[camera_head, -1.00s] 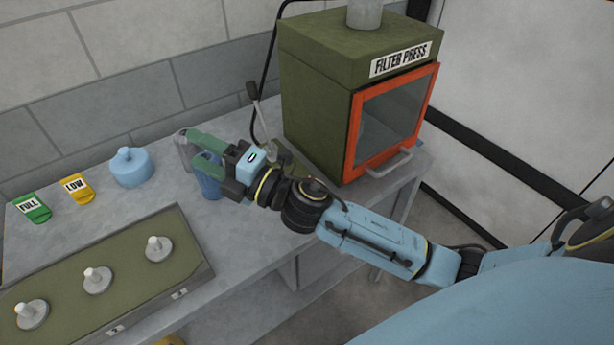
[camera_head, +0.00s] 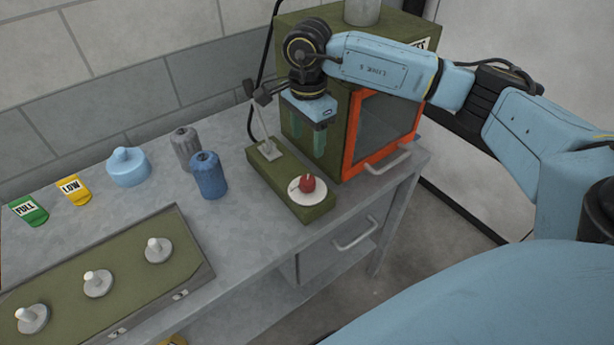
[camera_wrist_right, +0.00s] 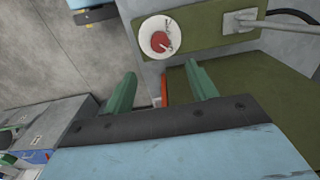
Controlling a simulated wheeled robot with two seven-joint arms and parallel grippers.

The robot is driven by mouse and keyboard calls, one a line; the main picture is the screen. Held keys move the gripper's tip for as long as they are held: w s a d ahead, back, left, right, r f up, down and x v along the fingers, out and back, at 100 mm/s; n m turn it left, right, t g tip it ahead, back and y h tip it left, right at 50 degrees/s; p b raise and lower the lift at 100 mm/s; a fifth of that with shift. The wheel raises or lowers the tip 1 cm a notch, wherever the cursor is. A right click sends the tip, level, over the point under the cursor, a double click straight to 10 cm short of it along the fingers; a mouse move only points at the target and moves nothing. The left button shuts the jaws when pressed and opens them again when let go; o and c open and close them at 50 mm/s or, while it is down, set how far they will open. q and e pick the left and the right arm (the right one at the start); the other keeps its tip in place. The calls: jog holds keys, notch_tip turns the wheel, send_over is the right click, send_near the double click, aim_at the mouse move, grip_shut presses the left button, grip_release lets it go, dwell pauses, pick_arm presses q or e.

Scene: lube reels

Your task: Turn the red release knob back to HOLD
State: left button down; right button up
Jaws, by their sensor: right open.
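The red release knob (camera_head: 308,184) sits on a round white dial at the front end of a narrow green base (camera_head: 295,198) on the bench. It also shows in the right wrist view (camera_wrist_right: 161,42), beyond the fingertips, with a small pale mark on it. Any lettering on the dial is too small to read. My right gripper (camera_head: 308,155) points down above and behind the knob, close to the filter press. Its green fingers are apart with nothing between them, also in the right wrist view (camera_wrist_right: 160,85). My left gripper is not in view.
The filter press (camera_head: 345,110) with its orange-framed door stands just behind the dial. A lever (camera_head: 262,130) rises from the base's far end. A blue bottle (camera_head: 209,176), a grey bottle (camera_head: 186,148) and a light blue container (camera_head: 127,167) stand left. A green panel (camera_head: 120,255) holds three pegs.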

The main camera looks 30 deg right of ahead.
aim_at(308, 180)
notch_tip(308, 180, down, 13)
jog(key=shift+f+p, duration=0.1)
jog(key=shift+p, duration=0.75)
jog(key=c, duration=1)
